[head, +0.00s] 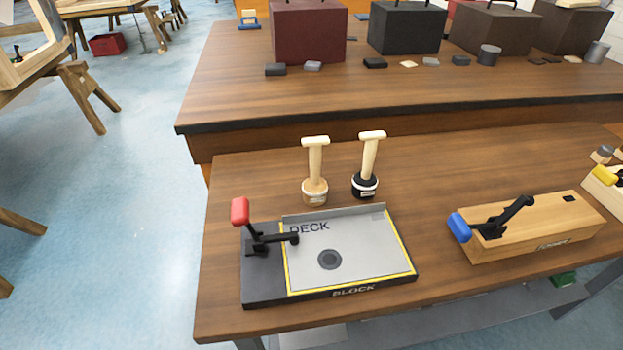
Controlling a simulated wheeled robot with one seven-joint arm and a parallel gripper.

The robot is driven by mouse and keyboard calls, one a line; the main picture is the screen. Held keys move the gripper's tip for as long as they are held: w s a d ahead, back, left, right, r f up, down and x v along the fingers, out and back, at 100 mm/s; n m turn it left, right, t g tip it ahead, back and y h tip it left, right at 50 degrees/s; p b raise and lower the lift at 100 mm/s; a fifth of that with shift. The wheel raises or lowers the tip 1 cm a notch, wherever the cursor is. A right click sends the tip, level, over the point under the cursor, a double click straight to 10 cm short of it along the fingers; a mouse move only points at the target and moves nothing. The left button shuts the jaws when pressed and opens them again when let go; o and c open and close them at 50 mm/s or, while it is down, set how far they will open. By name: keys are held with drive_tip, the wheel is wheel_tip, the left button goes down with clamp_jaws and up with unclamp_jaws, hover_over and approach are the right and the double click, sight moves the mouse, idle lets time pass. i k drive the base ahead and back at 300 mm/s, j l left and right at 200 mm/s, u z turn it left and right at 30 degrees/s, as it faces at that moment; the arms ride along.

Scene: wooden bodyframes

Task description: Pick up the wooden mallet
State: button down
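Two mallet-like tools stand upright side by side on the near wooden table, behind a black and grey block plate. The left one, which fits the wooden mallet (315,172), has a pale T-shaped handle and a light wood round base with a pale band. The right one, a black-based tool (367,166), has a similar pale handle, tilted slightly right, and a black round base with a white label. The two are close but apart. My gripper is not in view.
The block plate (345,255) carries a red-handled clamp (262,228) at its left. A wooden block with a blue-handled clamp (484,224) sits at right. The near table (270,320) has bare wood between them. A second table (250,100) behind holds dark boxes and small blocks.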

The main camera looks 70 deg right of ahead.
sight(314, 188)
drive_tip(key=z, duration=2.45)
